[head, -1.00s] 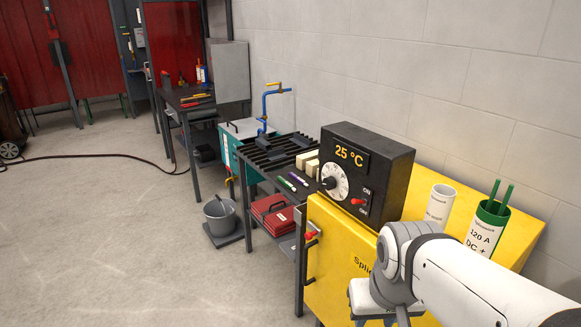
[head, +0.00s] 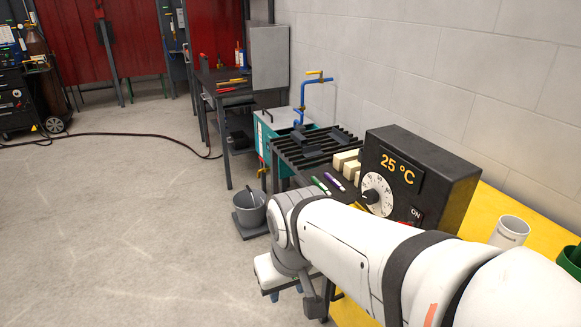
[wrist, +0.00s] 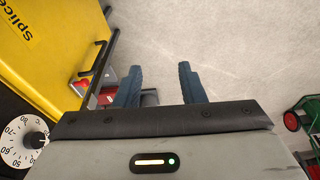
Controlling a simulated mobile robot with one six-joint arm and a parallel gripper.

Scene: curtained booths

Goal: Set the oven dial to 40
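The oven's black control box (head: 440,170) stands on the yellow oven and its display reads 25 °C. Its white round dial (head: 378,193) has a black knob and is partly covered by my arm in the head view. The dial also shows at the left edge of the wrist view (wrist: 22,141), with marks from about 50 to 80 readable. My gripper (wrist: 160,82) has its two blue fingers apart with nothing between them. It is out in front of the oven, to the side of the dial and apart from it. In the head view my arm hides most of the gripper.
The yellow oven (wrist: 55,45) has a black door handle (wrist: 100,70) close to my fingers. A slatted bench (head: 300,148) with pale blocks and markers stands beyond the box. A grey bucket (head: 250,210) is on the floor. Open floor lies to the left.

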